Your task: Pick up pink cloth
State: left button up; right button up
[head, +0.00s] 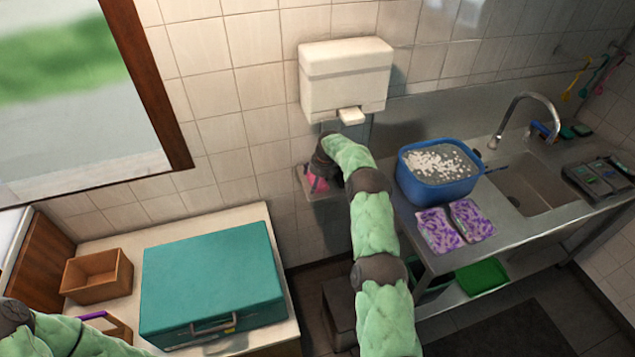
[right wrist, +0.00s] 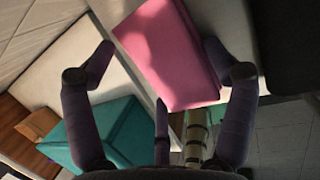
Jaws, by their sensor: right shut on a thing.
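The pink cloth (head: 317,183) is at a small ledge on the tiled wall, below the white dispenser, partly hidden by my right gripper (head: 325,168) in the head view. In the right wrist view the pink cloth (right wrist: 165,58) is a folded block between the fingers of my right gripper (right wrist: 160,58). The right gripper is shut on it. I cannot tell whether the cloth still touches the ledge. Only part of my left arm shows at the lower left of the head view; its gripper is out of view.
A white dispenser (head: 346,72) hangs just above my right gripper. On the steel counter to the right are a blue tub (head: 438,190) and purple patterned cloths (head: 437,231), beside a sink (head: 540,185). A teal case (head: 205,275) and wooden box (head: 95,277) occupy the left table.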

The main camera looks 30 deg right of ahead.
jog(key=shift+a, duration=0.1)
dwell(0.3)
jog(key=shift+s+r, duration=0.1)
jog(key=shift+r, duration=0.15)
notch_tip(320, 180, up, 6)
jog(key=shift+r+b, duration=0.1)
jog(key=shift+b, duration=0.25)
jog(key=shift+s+r, duration=0.15)
jog(key=shift+s, duration=0.2)
jog(key=s+a, duration=0.1)
jog(key=s, duration=0.5)
jog(key=s+a+b, duration=0.1)
jog(key=s+a, duration=0.1)
jog(key=s, duration=0.4)
jog(key=s+a, duration=0.1)
jog(key=s, duration=0.5)
jog(key=shift+s+a+b, duration=0.25)
jog(key=shift+b, duration=0.1)
jog(key=shift+c, duration=0.2)
